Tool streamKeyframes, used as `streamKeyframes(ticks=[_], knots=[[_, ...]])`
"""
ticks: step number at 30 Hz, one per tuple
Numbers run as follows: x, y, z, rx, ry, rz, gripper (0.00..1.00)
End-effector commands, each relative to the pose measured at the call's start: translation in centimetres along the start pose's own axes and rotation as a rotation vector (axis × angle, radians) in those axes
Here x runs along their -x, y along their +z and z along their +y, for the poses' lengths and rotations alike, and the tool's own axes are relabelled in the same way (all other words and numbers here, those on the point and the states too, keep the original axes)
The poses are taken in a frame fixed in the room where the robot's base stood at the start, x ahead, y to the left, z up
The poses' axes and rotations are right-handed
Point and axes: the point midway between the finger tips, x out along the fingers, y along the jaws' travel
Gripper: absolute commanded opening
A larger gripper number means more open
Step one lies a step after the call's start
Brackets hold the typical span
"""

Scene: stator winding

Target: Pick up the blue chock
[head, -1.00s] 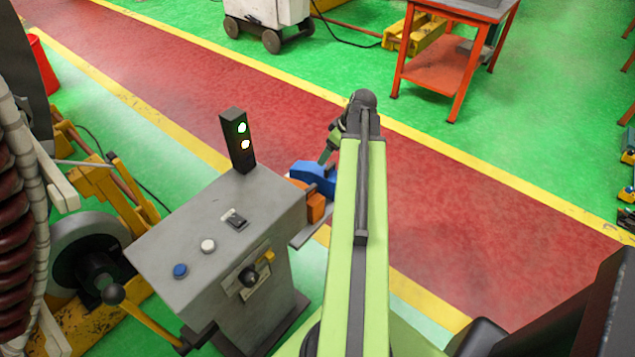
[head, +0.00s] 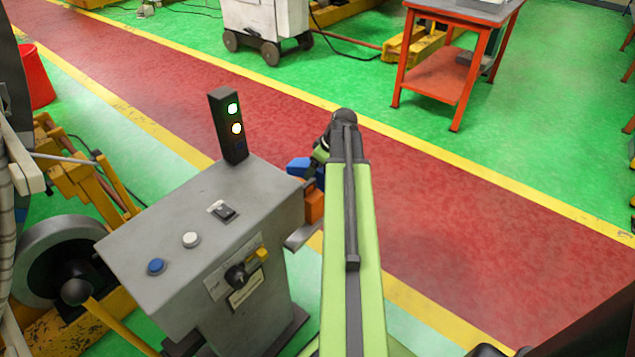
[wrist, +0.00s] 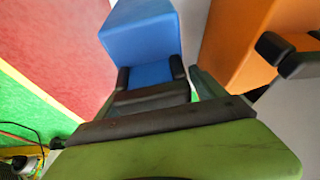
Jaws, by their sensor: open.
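The blue chock (head: 298,167) shows in the head view beyond the grey control cabinet, partly hidden by my arm and the cabinet. In the wrist view the blue chock (wrist: 143,35) stands at the top centre, close ahead of my gripper. My gripper (wrist: 151,73) is open, with one dark fingertip at each side of the chock's near, lower part. I cannot tell whether the fingers touch it. In the head view my arm hides the fingertips. An orange chock (head: 314,203) is just nearer than the blue one, and it fills the upper right of the wrist view (wrist: 235,45).
The grey cabinet (head: 205,240) with buttons and a signal light (head: 228,125) stands left of my arm, close to the chocks. A grey ledge (head: 301,237) juts out below the orange chock. A yellow-framed machine (head: 75,170) is at the left. The red walkway (head: 450,190) is clear.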

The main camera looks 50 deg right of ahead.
Motion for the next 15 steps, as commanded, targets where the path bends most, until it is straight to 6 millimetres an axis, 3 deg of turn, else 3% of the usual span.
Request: streamKeyframes(ticks=[5, 15], knots=[[0.21, -0.05, 0.00, 0.000, 0.000, 0.000, 0.77], [0.22, -0.02, 0.02, -0.001, 0.000, 0.000, 0.33]])
